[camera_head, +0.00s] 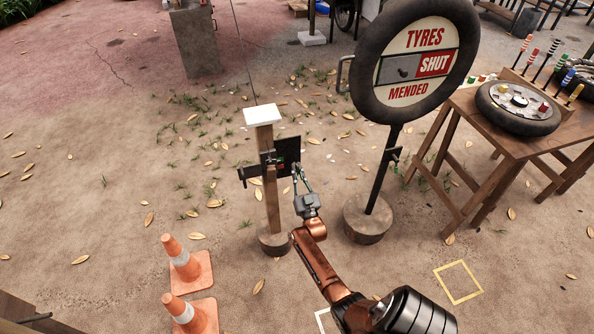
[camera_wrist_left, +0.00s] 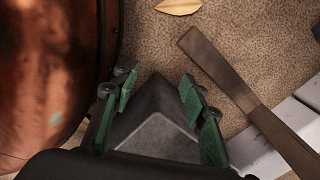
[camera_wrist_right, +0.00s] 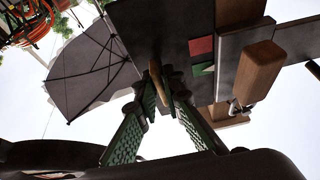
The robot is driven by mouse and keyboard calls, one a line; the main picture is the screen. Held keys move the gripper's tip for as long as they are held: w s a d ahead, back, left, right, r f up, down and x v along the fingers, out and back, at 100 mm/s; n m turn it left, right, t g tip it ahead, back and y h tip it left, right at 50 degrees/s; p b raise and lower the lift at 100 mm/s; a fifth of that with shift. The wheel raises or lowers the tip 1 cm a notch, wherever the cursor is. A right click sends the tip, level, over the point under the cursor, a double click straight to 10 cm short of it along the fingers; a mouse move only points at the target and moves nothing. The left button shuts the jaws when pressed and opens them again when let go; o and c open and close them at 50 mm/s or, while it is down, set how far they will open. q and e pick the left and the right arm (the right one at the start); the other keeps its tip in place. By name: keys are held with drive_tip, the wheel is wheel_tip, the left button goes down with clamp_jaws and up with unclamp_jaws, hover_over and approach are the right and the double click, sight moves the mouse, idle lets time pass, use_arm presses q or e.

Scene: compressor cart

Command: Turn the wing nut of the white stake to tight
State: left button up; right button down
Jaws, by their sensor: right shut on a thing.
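The white stake is a wooden post with a white cap (camera_head: 264,115) on a round base. A dark plate (camera_head: 288,151) with small red and green marks is fixed to it, and shows close up in the right wrist view (camera_wrist_right: 170,28). My right gripper (camera_head: 299,168) is at the plate's right side. In the right wrist view its fingertips (camera_wrist_right: 164,88) close around a small tan, wing-like piece (camera_wrist_right: 156,76), apparently the wing nut, partly hidden by the fingers. My left gripper (camera_wrist_left: 158,84) has its fingers apart in the left wrist view; a dark grey wedge shows between them.
A round tyre sign (camera_head: 415,58) stands on a post right of the stake. A wooden table (camera_head: 468,108) with a wheel (camera_head: 520,105) is further right. Traffic cones (camera_head: 187,262) stand at lower left. The ground between is mostly clear, with leaves.

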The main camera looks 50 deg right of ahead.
drive_tip(key=shift+a+f, duration=0.1)
drive_tip(key=shift+f, duration=0.1)
drive_tip(key=c, duration=2.2)
unclamp_jaws()
drive_tip(key=shift+r, duration=0.15)
drive_tip(key=shift+o, duration=0.2)
drive_tip(key=v, duration=1.2)
